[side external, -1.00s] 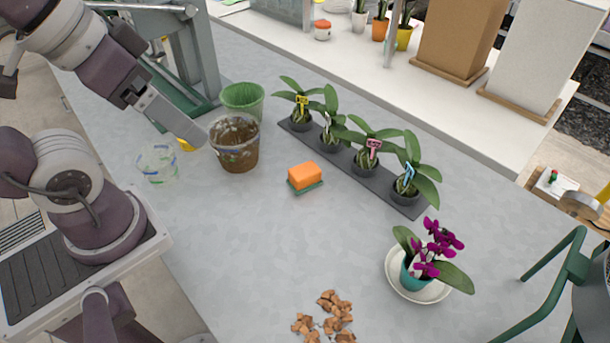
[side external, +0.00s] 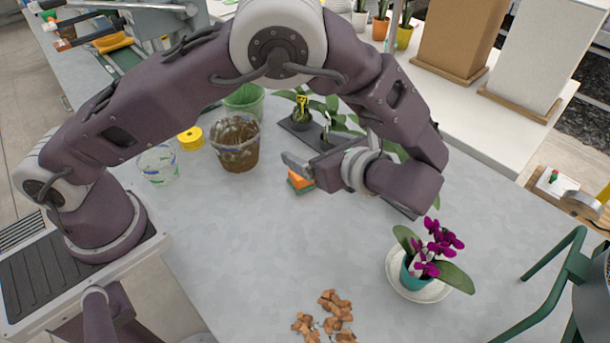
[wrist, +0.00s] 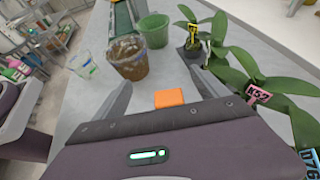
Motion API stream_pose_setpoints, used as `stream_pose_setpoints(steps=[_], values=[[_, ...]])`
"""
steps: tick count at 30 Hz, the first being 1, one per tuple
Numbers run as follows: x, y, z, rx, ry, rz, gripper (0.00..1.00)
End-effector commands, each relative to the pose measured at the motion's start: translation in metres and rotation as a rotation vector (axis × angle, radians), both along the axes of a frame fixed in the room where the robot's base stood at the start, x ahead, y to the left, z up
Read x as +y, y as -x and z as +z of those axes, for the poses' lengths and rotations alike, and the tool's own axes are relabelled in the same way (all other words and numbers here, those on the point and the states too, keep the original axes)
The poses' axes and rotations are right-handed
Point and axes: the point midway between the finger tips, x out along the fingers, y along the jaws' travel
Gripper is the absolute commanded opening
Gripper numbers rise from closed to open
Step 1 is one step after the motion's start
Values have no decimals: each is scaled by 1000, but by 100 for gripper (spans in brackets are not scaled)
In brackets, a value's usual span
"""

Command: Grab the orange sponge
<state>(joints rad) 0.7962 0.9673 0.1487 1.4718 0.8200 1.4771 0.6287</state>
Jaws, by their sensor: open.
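The orange sponge (side external: 301,178) lies on the grey bench with a green layer under the orange. My gripper (side external: 290,162) hides part of it in the side external view. In the wrist view the sponge (wrist: 169,97) shows just ahead of the gripper body, between the two fingers and nearer the right one. My gripper (wrist: 162,85) is open and empty. Its fingers appear above the sponge; I cannot tell the exact height.
A brown-stained pot (side external: 236,143), a green pot (side external: 246,100) and a clear cup (side external: 158,165) stand left of the sponge. Potted orchids stand on a dark tray (side external: 296,134) behind. A purple orchid (side external: 437,246) sits at right. Bark chips (side external: 325,316) lie in front.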

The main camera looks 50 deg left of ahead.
Motion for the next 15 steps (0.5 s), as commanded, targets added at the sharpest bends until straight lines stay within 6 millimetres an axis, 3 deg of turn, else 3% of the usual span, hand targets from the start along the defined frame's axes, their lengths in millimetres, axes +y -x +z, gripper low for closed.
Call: stream_pose_setpoints(steps=[9, 15], values=[[-4, -3, -56, 21, -51, -39, 84], [2, -4, -83, 20, -50, -34, 84]])
